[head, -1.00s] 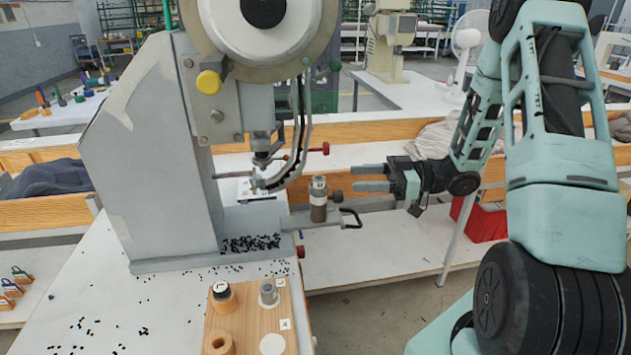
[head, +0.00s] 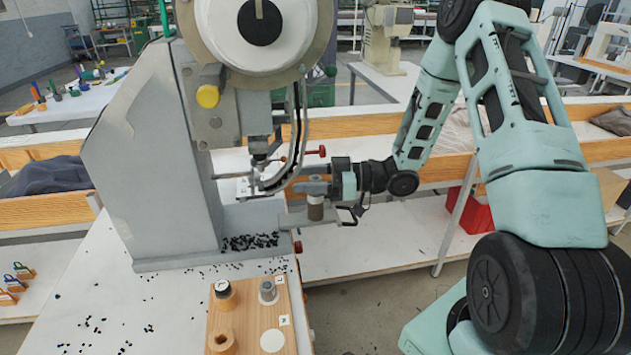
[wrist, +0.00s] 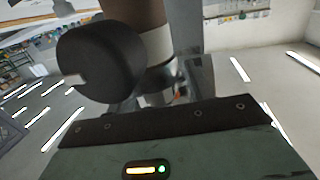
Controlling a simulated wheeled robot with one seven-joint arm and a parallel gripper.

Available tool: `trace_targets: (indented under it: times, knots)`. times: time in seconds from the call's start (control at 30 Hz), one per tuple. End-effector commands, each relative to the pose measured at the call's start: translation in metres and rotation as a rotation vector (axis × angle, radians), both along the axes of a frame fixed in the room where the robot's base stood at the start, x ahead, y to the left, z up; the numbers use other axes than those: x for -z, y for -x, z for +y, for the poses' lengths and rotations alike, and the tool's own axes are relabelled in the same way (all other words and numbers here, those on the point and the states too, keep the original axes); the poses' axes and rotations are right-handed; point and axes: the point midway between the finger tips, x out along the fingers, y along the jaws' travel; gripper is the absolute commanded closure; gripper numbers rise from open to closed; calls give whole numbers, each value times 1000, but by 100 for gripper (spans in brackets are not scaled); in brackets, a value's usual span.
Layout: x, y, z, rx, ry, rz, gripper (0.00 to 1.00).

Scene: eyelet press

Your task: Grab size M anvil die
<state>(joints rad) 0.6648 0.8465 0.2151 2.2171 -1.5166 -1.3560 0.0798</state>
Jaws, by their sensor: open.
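In the wrist view the brown part (wrist: 135,10) and pale band (wrist: 157,45) show large. My gripper (head: 303,187) is open at the die's upper part, coming from the right; I cannot tell whether the fingers touch it. No size mark is readable on this die.
The eyelet press (head: 155,165) rises on the left, its curved chute (head: 290,165) close to my gripper. Black eyelets (head: 250,242) are scattered on the table. A red bin (head: 475,210) is at right.

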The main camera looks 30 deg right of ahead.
Motion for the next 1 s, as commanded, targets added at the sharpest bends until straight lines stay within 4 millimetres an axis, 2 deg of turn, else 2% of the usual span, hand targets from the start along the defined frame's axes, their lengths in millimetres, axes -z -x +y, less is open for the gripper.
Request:
trace_targets:
  times: [0.13,0.17,0.33,0.73,1.0]
  knots:
    - [0,0,0,0,0,0,48]
    - [0,0,0,0,0,0,53]
    - [0,0,0,0,1,-1,100]
    - [-3,0,-1,0,1,-2,100]
    - [-25,0,-1,0,3,-4,100]
